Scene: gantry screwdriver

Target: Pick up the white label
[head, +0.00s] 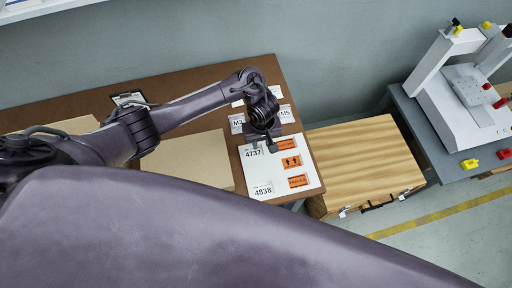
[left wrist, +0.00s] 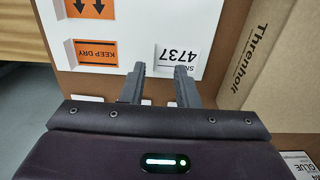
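A white label printed 4737 (head: 253,152) lies on a white sheet (head: 277,180) on the brown table. A second white label printed 4838 (head: 263,190) is at the sheet's front left corner. My left gripper (head: 265,146) is over the sheet's far end, beside the 4737 label. In the left wrist view its two fingers (left wrist: 160,70) are apart with nothing held between them. The 4737 label (left wrist: 177,54) shows there just beyond the fingertips, partly behind the right finger. I cannot tell the height of the fingers above it. My right gripper is not in view.
Orange labels (head: 292,161) line the sheet's right side. A cardboard box (left wrist: 272,60) stands close beside the sheet. Small white cards (head: 237,122) lie behind the gripper. A wooden-topped surface (head: 362,160) and a grey bench with a white gantry (head: 470,100) are to the right.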

